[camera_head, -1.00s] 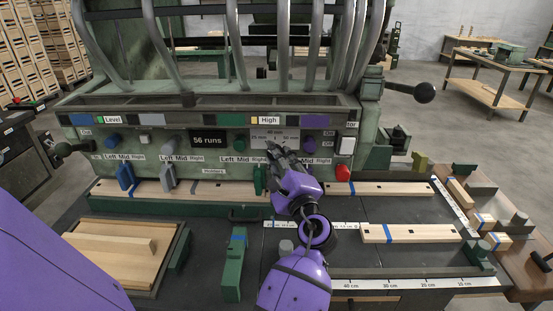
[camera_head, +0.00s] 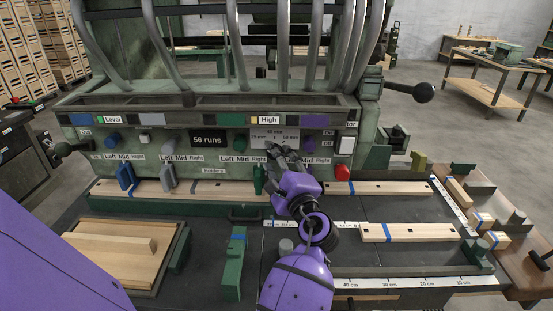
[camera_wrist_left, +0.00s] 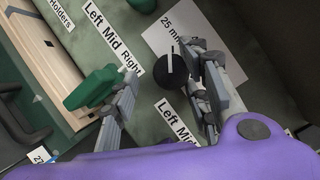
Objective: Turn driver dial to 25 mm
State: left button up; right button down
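The driver dial is a round black knob (camera_wrist_left: 172,70) in the left wrist view. A pale plate (camera_wrist_left: 168,38) with a "25 mm" mark lies behind it. In the head view the plate (camera_head: 262,133) shows 25, 40 and 50 mm marks; my fingers largely hide the knob there. My left gripper (camera_head: 281,152) is at the panel just below the plate. In the left wrist view its fingers (camera_wrist_left: 165,95) are spread apart, with the knob between them in the picture, nearer the right finger. I cannot tell whether they touch it. My right gripper is not in view.
A green lever (camera_wrist_left: 92,88) is close to the left finger; it also shows in the head view (camera_head: 259,178). A purple knob (camera_head: 309,145), a white switch (camera_head: 345,146) and a red button (camera_head: 342,172) are to the right. Wooden boards (camera_head: 395,189) lie below the panel.

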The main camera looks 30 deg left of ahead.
pick_arm(q)
jog(key=shift+w+d+r, duration=0.15)
dwell(0.3)
jog(key=v, duration=1.2)
